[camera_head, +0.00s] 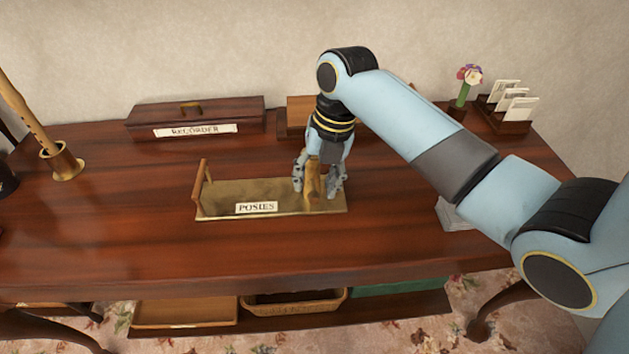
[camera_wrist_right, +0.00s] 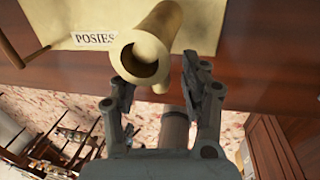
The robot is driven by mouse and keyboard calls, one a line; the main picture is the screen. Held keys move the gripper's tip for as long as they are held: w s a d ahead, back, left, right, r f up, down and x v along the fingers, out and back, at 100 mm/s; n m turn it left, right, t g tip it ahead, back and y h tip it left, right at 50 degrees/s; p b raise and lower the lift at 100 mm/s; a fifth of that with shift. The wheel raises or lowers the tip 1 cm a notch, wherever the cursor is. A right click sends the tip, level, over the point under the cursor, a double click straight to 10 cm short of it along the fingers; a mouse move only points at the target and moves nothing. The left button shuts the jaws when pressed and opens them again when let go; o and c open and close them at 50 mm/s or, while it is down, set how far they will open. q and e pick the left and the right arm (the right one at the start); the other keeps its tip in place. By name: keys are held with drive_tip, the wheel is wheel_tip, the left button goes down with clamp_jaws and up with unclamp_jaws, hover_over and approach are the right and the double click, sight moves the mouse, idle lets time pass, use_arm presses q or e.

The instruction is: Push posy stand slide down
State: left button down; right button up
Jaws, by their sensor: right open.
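The posy stand (camera_head: 240,197) is a shallow brass-coloured tray with a POSIES label, on the desk's middle. A short wooden post rises at its left end. A brass tube (camera_head: 313,182) stands at its right part; in the right wrist view the tube (camera_wrist_right: 157,40) has its open round mouth facing the camera. My right gripper (camera_head: 318,190) is over the stand's right end, with its open fingers on either side of the tube in the head view. In the wrist view the fingertips (camera_wrist_right: 160,75) are near the tube's mouth; contact cannot be told. My left gripper is not in view.
A wooden RECORDER box (camera_head: 195,112) stands behind. A brass holder with a wooden recorder (camera_head: 62,160) is at left. A flower posy (camera_head: 467,82) and a card rack (camera_head: 508,110) are at back right. The desk in front of the stand is clear.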

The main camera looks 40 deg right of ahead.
drive_tip(key=shift+w+f, duration=0.1)
drive_tip(key=shift+f, duration=0.35)
drive_tip(key=shift+c, duration=2.8)
clamp_jaws()
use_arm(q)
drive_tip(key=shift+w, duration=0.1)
